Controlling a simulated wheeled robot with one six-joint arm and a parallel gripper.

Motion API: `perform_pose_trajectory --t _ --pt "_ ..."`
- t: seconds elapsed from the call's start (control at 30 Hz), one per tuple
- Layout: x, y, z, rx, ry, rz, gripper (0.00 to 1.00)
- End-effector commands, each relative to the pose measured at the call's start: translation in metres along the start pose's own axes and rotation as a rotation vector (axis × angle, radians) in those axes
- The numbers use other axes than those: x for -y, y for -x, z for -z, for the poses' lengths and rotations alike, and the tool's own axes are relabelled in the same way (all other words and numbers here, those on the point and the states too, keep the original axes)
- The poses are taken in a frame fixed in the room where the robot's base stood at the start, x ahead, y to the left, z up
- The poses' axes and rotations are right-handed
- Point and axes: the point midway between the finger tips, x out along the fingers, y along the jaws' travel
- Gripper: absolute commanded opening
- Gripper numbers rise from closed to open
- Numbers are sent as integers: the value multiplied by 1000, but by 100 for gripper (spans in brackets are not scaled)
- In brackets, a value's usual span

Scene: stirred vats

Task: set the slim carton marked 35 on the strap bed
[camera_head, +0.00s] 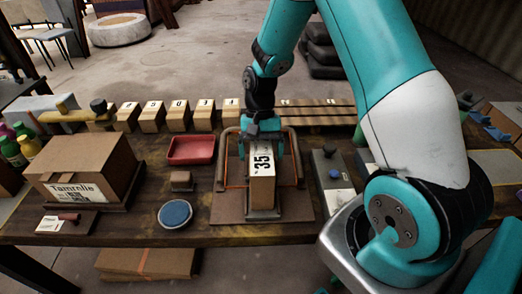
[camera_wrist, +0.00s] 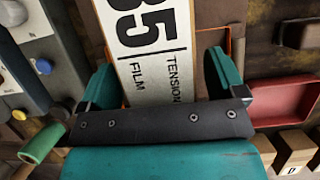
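The slim carton marked 35 (camera_head: 262,190) stands upright on a brown board (camera_head: 230,208) with copper-coloured rails and thin orange lines, which looks like the strap bed. A dark piece shows at its foot, and I cannot tell whether it rests fully on the board. My gripper (camera_head: 262,146) is at the carton's top, with a teal finger on each side. In the wrist view the carton's white label (camera_wrist: 150,50) lies between the fingers (camera_wrist: 162,80). Whether they press on the carton is unclear.
A red tray (camera_head: 191,150), a small brown block (camera_head: 181,181) and a blue round dish (camera_head: 175,213) lie left of the board. A large carton (camera_head: 85,168) stands further left. Several numbered blocks (camera_head: 178,117) line the back edge. A grey control box (camera_head: 332,172) is at right.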

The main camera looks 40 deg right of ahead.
Motion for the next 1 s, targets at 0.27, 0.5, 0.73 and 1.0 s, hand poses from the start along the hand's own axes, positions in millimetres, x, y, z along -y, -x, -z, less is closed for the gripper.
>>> perform_pose_trajectory --t 0.27,0.5,0.73,1.0 --pt "0 19 0 -5 0 3 89" --pt "0 72 0 -6 1 4 89" --pt "0 111 0 -3 -1 2 89" --pt "22 135 -45 -57 176 18 89"
